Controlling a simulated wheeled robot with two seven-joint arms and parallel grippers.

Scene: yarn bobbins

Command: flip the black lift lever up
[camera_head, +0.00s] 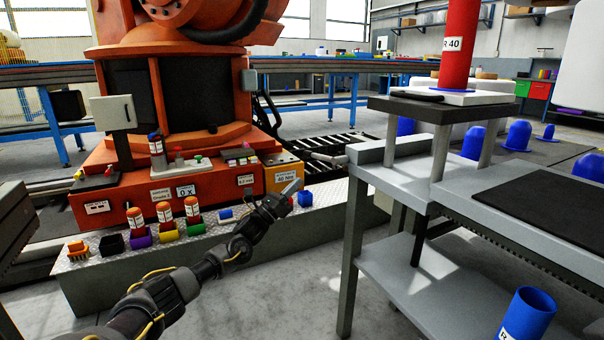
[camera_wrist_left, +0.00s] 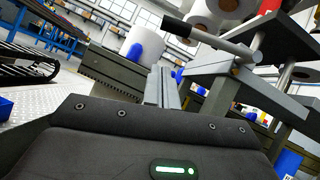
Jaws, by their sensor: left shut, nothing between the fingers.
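A lever (camera_head: 328,158) with a dark grip and a pale rod sticks out to the left from the corner of the grey lift bench (camera_head: 400,172). In the left wrist view the lever (camera_wrist_left: 208,36) slants across the upper right, its grip end higher in the picture than its mount. My left gripper (camera_head: 291,187) is shut and empty, below and left of the lever in the head view and apart from it. Its closed fingers (camera_wrist_left: 161,80) point up in the wrist view, left of the lever's mount. My right gripper is not in view.
A red bobbin (camera_head: 461,45) stands on the dark-topped platform (camera_head: 440,110). A blue block (camera_head: 305,198) lies by my left gripper on the metal ledge. An orange robot base (camera_head: 180,185) stands behind, with several small bobbins before it. A blue tube (camera_head: 526,315) sits lower right.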

